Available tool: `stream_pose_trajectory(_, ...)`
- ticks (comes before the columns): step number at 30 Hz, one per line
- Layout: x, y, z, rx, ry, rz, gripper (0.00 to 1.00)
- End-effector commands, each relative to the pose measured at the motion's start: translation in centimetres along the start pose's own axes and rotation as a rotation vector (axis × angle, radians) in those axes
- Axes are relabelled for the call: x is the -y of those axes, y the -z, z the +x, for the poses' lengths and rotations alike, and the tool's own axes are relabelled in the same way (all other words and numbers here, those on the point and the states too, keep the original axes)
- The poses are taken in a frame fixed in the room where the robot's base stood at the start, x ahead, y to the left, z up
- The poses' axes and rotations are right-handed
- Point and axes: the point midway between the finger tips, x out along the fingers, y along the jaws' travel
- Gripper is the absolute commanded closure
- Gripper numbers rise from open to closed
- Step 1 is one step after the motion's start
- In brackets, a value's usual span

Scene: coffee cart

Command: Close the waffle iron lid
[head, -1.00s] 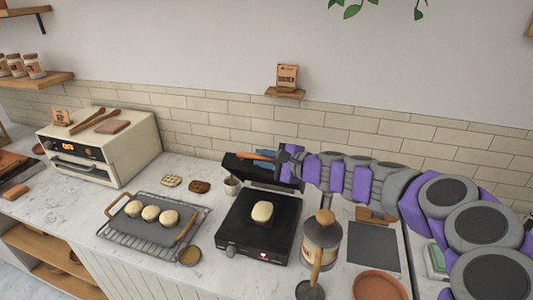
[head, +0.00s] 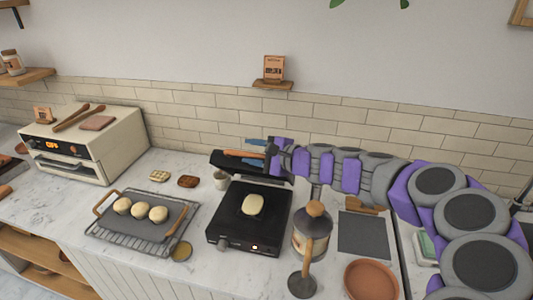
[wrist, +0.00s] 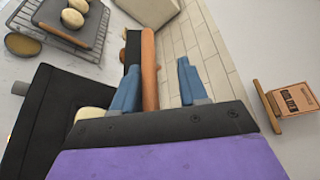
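The black waffle iron (head: 232,226) stands open on the counter, with a pale dough piece (head: 253,205) on its lower plate. Its lid (head: 222,162) is raised at the back, partly hidden behind my gripper. The lid's wooden handle (head: 240,153) shows at its top; it also shows in the wrist view (wrist: 149,65). My gripper (head: 246,149) is at the handle, reaching in from the right. In the wrist view my gripper (wrist: 158,64) has its two blue fingers apart, with the handle between them and nearer the left finger. Contact cannot be told.
A rack with dough balls (head: 119,238) and a small cup (head: 221,179) are left of the iron. A glass jar with a wooden lid (head: 313,240) stands close at its right front. A toaster oven (head: 110,150) is far left. The tiled wall (head: 350,125) is close behind.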

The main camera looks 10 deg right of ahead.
Motion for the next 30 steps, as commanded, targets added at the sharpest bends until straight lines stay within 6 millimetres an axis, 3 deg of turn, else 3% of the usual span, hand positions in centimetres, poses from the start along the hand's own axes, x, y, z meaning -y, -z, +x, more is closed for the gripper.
stream_pose_trajectory(5,0.2,0.0,-1.7,-0.002,0.003,0.001,0.58)
stream_pose_trajectory(30,0.1,0.3,-14.7,-0.005,0.002,0.001,0.58)
